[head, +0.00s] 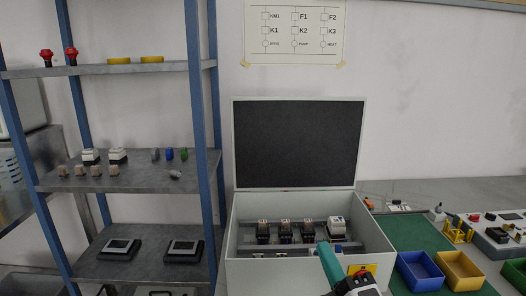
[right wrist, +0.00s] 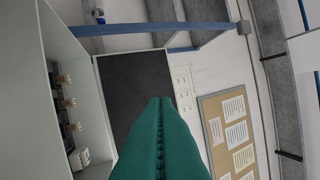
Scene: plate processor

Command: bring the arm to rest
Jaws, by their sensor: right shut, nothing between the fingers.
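My right gripper (head: 323,247) comes in from the bottom of the head view, its teal fingers pointing up and slightly left. It overlaps the front right part of the open grey box (head: 270,272); I cannot tell its exact height over the rim. In the right wrist view the teal fingers (right wrist: 160,101) lie flat together, with nothing between them. Beyond them is the dark inside of the raised lid (right wrist: 128,85). My left gripper is not in view.
The box holds several relays (head: 285,230) and a white device (head: 336,228) on rails. A blue shelf rack (head: 212,130) stands left. At right, a green mat (head: 415,235) carries a blue bin (head: 420,276) and a yellow bin (head: 462,274). The wall above the bench is open.

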